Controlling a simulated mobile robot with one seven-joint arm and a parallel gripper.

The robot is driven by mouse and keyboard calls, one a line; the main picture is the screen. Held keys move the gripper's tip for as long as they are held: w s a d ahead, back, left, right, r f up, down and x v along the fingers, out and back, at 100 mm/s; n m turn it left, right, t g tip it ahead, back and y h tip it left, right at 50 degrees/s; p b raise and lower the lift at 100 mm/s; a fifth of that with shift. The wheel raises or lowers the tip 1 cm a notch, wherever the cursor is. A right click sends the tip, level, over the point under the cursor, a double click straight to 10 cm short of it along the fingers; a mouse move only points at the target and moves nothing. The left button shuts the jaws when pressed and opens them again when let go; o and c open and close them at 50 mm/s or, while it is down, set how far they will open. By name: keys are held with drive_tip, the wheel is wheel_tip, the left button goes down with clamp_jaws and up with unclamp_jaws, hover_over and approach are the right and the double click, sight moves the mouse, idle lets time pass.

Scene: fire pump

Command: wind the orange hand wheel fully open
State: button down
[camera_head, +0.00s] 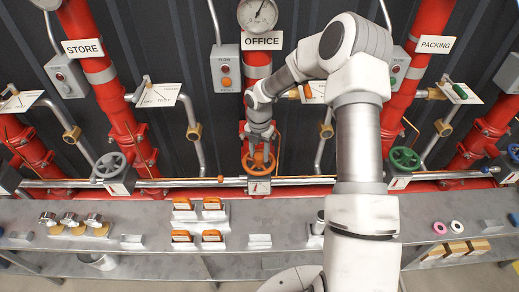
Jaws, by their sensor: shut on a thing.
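The orange hand wheel (260,167) sits on the middle red riser, under the OFFICE sign (262,41). My gripper (261,148) reaches down to the wheel from above and is shut on it. The fingers are small in this view, so exactly which part of the wheel they hold is hard to tell. A small white plate with a dark pointer (260,187) is just below the wheel. My arm comes in from the right and covers part of the wall to the right of the OFFICE riser.
A grey hand wheel (110,165) is on the left and a green one (405,159) on the right. A silver pipe (205,181) runs across below the wheels. The grey bench (340,212) in front holds orange-topped blocks (183,204), metal cups (70,220) and rings (439,228).

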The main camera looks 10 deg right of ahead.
sight(259, 155)
idle(0.3)
drive_tip(key=n+p, duration=0.2)
drive_tip(key=n, duration=0.2)
drive_tip(key=shift+a+r+n, duration=0.1)
drive_tip(key=shift+r+n, duration=0.05)
drive_tip(key=shift+n, duration=0.25)
drive_tip(key=n+p, duration=0.1)
drive_tip(key=n, duration=0.2)
drive_tip(key=shift+p, duration=0.35)
drive_tip(key=shift+c, duration=1.1)
unclamp_jaws()
drive_tip(key=shift+r, duration=3.35)
